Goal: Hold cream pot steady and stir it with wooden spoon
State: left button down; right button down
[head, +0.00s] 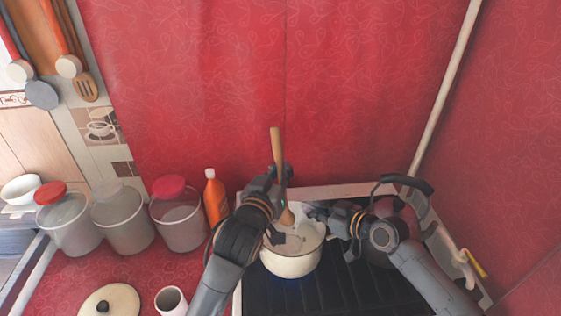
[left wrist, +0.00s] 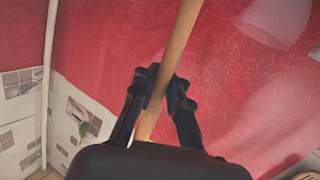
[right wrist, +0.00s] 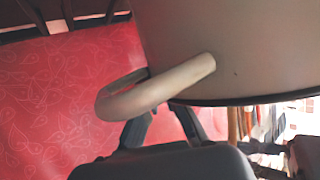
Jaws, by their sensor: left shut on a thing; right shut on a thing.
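The cream pot (head: 290,264) stands upright on the dark stovetop, with pale contents inside. The wooden spoon (head: 276,147) stands steeply, its lower end down inside the pot; its tip is hidden. My left gripper (head: 281,177) is above the pot, shut on the spoon's handle. In the left wrist view, the fingers (left wrist: 160,88) close around the spoon (left wrist: 181,35). My right gripper (head: 322,214) is at the pot's right side, shut on its handle. In the right wrist view, the looped handle (right wrist: 160,88) and pot wall (right wrist: 235,45) partly hide the fingers.
A dark-handled kettle (head: 423,186) stands behind my right arm. An orange bottle (head: 214,198) and several lidded jars (head: 181,222) line the left. A pot lid (head: 108,302) and a white cup (head: 170,302) lie in front. The stovetop (head: 310,298) is bare near its front.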

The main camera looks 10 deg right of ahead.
pick_arm(q)
jog(key=shift+s+d+f, duration=0.15)
jog(key=shift+s+f, duration=0.1)
jog(key=shift+f, duration=1.15)
jog(key=shift+s+d+f, duration=0.1)
jog(key=shift+s+f, duration=0.15)
jog(key=shift+f, duration=1.1)
jog(key=shift+s+d+f, duration=0.15)
jog(key=shift+s+f, duration=0.1)
jog(key=shift+f, duration=1.15)
jog(key=shift+d, duration=0.1)
